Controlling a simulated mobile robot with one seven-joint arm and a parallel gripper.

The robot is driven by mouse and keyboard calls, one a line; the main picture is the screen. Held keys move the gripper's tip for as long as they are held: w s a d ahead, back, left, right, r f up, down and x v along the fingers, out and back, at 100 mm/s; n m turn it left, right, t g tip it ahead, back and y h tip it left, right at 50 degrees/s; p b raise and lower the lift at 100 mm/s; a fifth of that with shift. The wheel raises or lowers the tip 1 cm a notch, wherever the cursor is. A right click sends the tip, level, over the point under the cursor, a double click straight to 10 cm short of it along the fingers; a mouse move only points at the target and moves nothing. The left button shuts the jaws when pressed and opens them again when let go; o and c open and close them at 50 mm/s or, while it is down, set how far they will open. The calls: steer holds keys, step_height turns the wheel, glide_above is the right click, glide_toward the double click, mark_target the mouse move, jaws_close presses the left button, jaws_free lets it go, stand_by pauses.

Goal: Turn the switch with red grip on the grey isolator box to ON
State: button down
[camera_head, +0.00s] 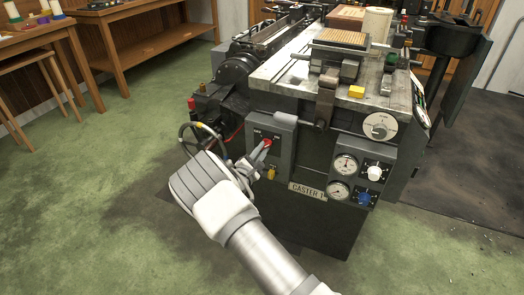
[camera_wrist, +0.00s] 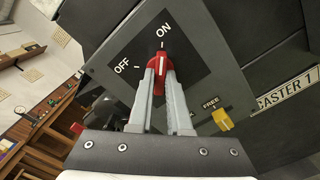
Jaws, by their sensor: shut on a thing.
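The grey isolator box (camera_head: 285,128) is on the front of the caster, and its face (camera_wrist: 205,50) fills much of the wrist view. Its red grip (camera_wrist: 161,62) points up toward the ON mark (camera_wrist: 163,30), with the OFF mark (camera_wrist: 122,67) to its left. The grip also shows as a small red spot in the head view (camera_head: 267,142). My gripper (camera_wrist: 160,75) is shut on the red grip, one finger on each side.
A yellow part (camera_wrist: 222,119) labelled FREE is low on the box, right of my fingers. Gauges (camera_head: 346,164) and a blue knob (camera_head: 364,199) are further right on the caster. A wheel and cables (camera_head: 197,138) are close on the left. Green floor (camera_head: 100,190) is open at left.

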steer(key=c, duration=0.9)
jaws_free()
steer(key=shift+o, duration=0.2)
steer(key=p+v, duration=0.4)
steer(key=v, duration=1.3)
steer(key=shift+s, duration=0.25)
steer(key=shift+r, duration=0.1)
